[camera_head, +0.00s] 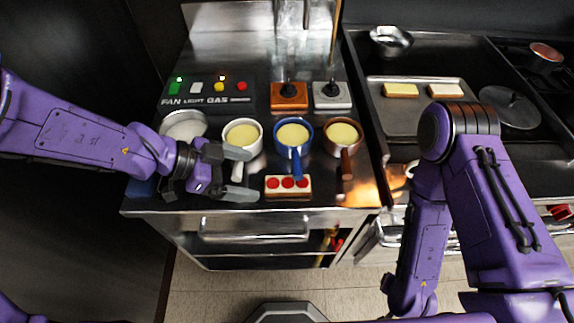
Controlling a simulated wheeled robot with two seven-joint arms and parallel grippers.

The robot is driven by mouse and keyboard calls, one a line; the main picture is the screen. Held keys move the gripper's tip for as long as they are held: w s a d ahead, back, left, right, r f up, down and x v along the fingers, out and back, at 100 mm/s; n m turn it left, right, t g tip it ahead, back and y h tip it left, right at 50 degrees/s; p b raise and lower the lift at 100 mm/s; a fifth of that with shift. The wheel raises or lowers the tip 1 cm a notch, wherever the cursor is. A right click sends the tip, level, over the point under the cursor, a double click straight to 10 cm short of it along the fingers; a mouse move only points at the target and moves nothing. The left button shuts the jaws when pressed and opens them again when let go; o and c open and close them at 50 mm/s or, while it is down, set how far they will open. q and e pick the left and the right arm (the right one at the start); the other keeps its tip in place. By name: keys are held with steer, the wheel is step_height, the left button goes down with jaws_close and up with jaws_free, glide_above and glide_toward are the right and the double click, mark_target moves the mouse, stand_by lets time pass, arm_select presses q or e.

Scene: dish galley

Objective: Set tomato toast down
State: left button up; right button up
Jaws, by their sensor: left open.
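The tomato toast (288,186), a pale rectangular slice with several red tomato rounds, lies flat near the front edge of the steel counter (230,206). My left gripper (246,174) is open and empty just to the left of the toast, with its fingers pointing right toward it. A small gap shows between the fingertips and the toast. My right arm bends down at the right side of the view; its gripper is not visible.
White (242,134), blue (292,135) and brown (342,137) pans of yellow content stand behind the toast, handles toward the front. A metal pot (184,125) stands left. A tray (408,115) with two pale slices lies at right. A control panel (207,95) stands behind.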

mark_target(288, 182)
arm_select(q)
steer(key=shift+w+d, duration=0.1)
steer(key=shift+w, duration=0.05)
steer(key=x, duration=1)
steer(key=shift+f, duration=0.2)
steer(key=c, duration=1.2)
arm_select(e)
steer(key=shift+w+f, duration=0.1)
steer(key=shift+f, duration=0.05)
arm_select(q)
steer(key=shift+r, duration=0.1)
steer(key=shift+c, duration=0.2)
